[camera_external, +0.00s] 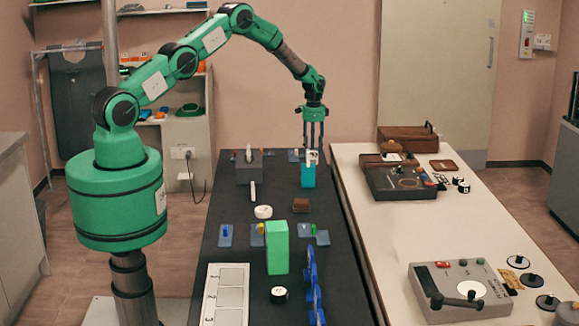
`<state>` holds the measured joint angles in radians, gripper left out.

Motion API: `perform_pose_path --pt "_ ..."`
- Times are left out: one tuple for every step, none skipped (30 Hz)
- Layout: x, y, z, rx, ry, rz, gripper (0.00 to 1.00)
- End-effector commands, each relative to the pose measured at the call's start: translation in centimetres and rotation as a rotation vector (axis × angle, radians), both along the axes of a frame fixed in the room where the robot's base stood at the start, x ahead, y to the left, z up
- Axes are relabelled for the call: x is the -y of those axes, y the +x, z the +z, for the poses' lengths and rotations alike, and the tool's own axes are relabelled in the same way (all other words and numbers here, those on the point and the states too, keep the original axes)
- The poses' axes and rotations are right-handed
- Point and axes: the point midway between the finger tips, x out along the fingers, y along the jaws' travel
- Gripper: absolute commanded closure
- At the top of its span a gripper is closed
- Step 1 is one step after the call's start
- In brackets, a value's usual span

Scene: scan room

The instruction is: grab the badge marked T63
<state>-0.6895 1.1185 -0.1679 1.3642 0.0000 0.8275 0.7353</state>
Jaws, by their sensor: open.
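No marking T63 is readable in the external view, so I cannot tell which item is that badge. Small flat blue pieces lie on the dark table, such as a left one (226,240) and a right one (322,239); they may be badges. My gripper (313,150) points down over the far part of the dark table. Its fingers are open, just above or beside a teal block (308,178) with a white piece (311,158) at its top. I cannot tell whether the fingers touch the white piece.
The dark table (210,258) also holds a green block (277,248), a white ring (263,212), a dark grey box (249,172), a numbered white tray (212,290) and a row of blue upright pieces (312,275). A pale table (400,243) with devices stands to the right.

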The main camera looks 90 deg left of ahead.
Motion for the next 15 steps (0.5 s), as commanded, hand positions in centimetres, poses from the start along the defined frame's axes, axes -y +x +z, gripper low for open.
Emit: perform_pose_path --pt "-0.01 0.01 -0.15 0.000 0.000 0.000 0.59" --pt "-0.01 0.01 -0.21 0.000 0.000 0.000 0.59" --pt "-0.01 0.02 -0.24 0.000 0.000 0.000 0.59" --pt "-0.02 0.02 -0.25 0.000 0.000 0.000 0.59" --pt "-0.02 0.02 -0.24 0.000 0.000 0.000 0.59" --pt "-0.01 0.02 -0.24 0.000 0.000 0.000 0.59" --pt "-0.01 0.01 -0.24 0.000 0.000 0.000 0.59" --pt "-0.01 0.01 -0.24 0.000 0.000 0.000 0.59" --pt "-0.01 0.01 -0.24 0.000 0.000 0.000 0.59" --pt "-0.01 0.01 -0.24 0.000 0.000 0.000 0.59" --pt "-0.01 0.01 -0.24 0.000 0.000 0.000 0.59" --pt "-0.01 0.01 -0.28 0.000 0.000 0.000 0.59" --pt "0.00 0.01 -0.33 0.000 0.000 0.000 0.59" --pt "0.00 0.01 -0.40 0.000 0.000 0.000 0.59" --pt "0.00 0.01 -0.54 0.000 0.000 0.000 0.59"
